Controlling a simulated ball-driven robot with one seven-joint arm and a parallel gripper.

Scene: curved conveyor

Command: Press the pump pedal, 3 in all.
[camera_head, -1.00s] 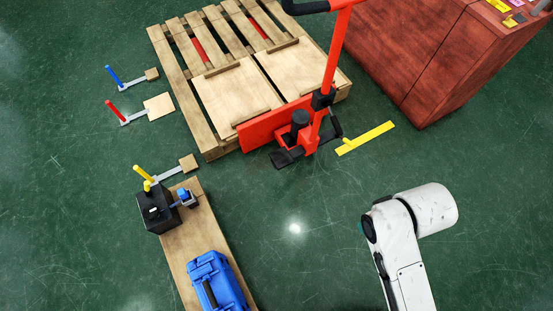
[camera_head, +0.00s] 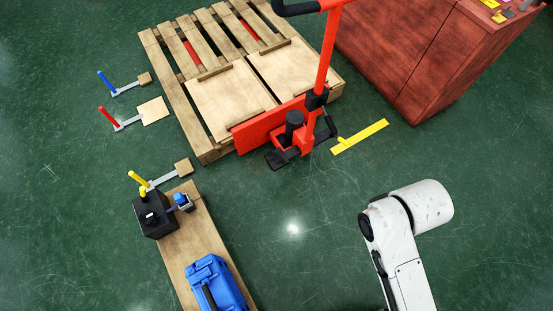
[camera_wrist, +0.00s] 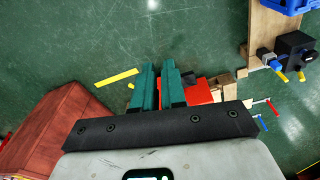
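The red pallet jack (camera_head: 324,70) stands at the front edge of the wooden pallet, its handle rising toward the top of the head view. A black pedal (camera_head: 279,158) sits low at its front, by a black cylinder (camera_head: 294,121). In the wrist view the jack's red body (camera_wrist: 201,89) shows partly behind my fingers, and I cannot make out the pedal there. The head view shows my white arm at lower right, but not the gripper.
A yellow floor bar (camera_head: 360,136) lies right of the jack. A red-brown cabinet (camera_head: 420,60) stands at upper right. A plank (camera_head: 193,250) holds a black box (camera_head: 152,215) and a blue case (camera_head: 215,284). Levers stand at left. The floor before the jack is clear.

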